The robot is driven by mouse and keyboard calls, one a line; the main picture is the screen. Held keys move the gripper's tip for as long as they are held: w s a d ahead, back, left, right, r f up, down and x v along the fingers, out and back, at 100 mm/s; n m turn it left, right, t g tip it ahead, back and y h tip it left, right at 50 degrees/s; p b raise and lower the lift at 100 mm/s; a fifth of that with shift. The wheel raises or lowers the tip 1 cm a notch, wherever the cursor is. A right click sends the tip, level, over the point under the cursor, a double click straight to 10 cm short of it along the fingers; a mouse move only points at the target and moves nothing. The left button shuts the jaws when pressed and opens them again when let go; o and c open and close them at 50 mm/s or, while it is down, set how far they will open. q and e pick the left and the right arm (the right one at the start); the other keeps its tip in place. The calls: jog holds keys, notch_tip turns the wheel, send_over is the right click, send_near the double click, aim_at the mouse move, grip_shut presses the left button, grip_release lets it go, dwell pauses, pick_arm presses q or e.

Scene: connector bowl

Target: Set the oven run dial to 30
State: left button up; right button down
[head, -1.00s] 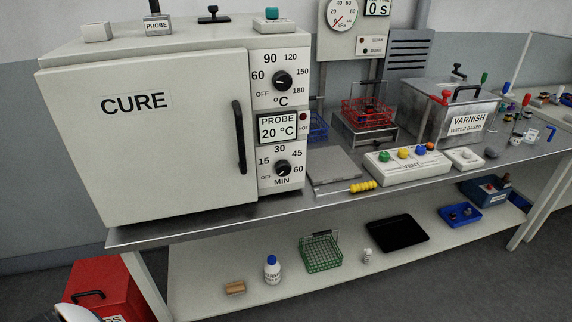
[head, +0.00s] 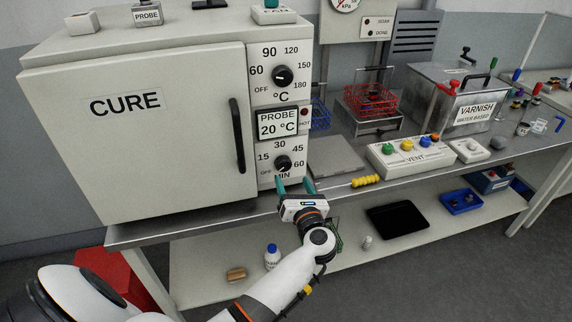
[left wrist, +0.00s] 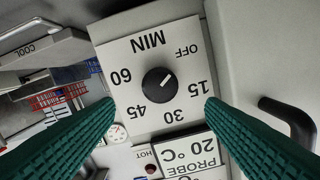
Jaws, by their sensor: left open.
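The oven run dial (head: 283,163) is a round black knob low on the panel of the CURE oven (head: 140,140), with OFF, 15, 30, 45, 60 and MIN around it. In the left wrist view the dial (left wrist: 158,84) appears upside down, and its white mark points toward OFF. My left gripper (head: 296,185) is open and empty, just in front of and below the dial. In the left wrist view its green fingers (left wrist: 156,104) stand apart on either side of the dial, not visibly touching it. My right gripper is not in view.
The temperature dial (head: 282,76) and probe display (head: 277,123) sit above. The oven door handle (head: 237,136) juts out left of the panel. A yellow-handled tool (head: 364,181) lies on the bench to the right, near the vent box (head: 408,156).

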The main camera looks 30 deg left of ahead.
aim_at(285, 165)
pick_arm(q)
jog(key=p+x, duration=0.1)
jog(key=x, duration=0.6)
jog(key=shift+w+a, duration=0.15)
jog(key=shift+a, duration=0.05)
jog(key=c, duration=1)
jog(key=shift+o, duration=0.2)
